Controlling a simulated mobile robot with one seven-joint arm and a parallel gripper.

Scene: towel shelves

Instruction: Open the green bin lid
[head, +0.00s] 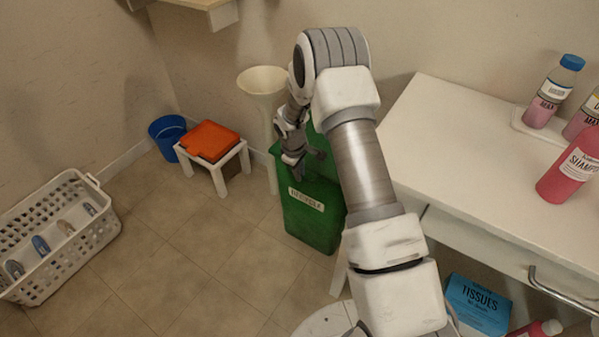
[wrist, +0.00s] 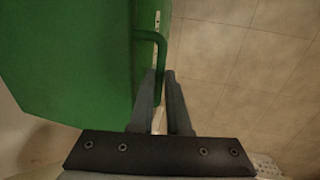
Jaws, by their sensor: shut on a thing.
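The green bin (head: 312,215) stands on the floor beside the white counter, with a white label on its front. Its green lid (wrist: 75,55) fills the left of the wrist view, with a green bar handle (wrist: 150,35) at its edge. My gripper (head: 292,165) is at the top front of the bin. In the wrist view my gripper (wrist: 160,74) has its two fingers close together at the handle, shut on it.
The white counter (head: 440,140) with bottles stands close on the right. A tall cream stand (head: 262,85) is behind the bin. A stool (head: 212,155) with an orange top, a blue bucket (head: 165,130) and a white basket (head: 60,235) are to the left. The floor in front is clear.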

